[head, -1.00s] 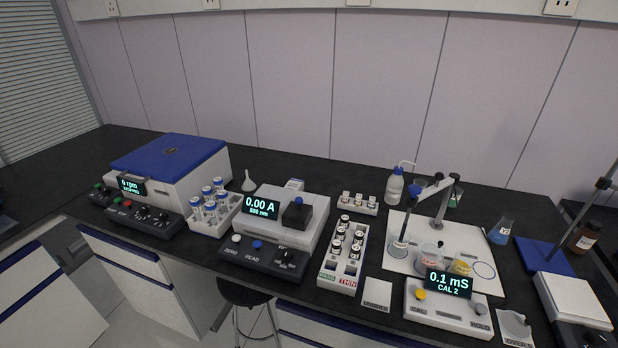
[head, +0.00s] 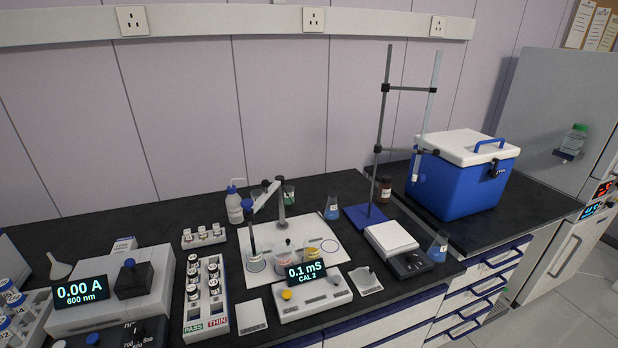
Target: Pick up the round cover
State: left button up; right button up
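I cannot clearly single out a round cover. A small round clear dish or lid with a knob-like top (head: 284,249) sits on the white mat (head: 263,283) behind the conductivity meter (head: 314,293); it is too small to tell which. A black block with a round blue knob (head: 131,281) stands on the photometer (head: 84,318), which reads 0.00 A. The meter reads 0.1 mS CAL 2. Neither of my grippers shows in the head view.
A probe arm (head: 281,205) rises over the mat. A vial rack (head: 207,312), wash bottle (head: 234,206), blue flasks (head: 332,209), balance (head: 392,239) and tall burette stand (head: 378,150) crowd the bench. A blue cooler (head: 460,182) stands right, near a grey fridge (head: 560,110).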

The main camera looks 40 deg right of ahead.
aim_at(363, 277)
jog(key=l+z, duration=0.15)
jog(key=z, duration=1.45)
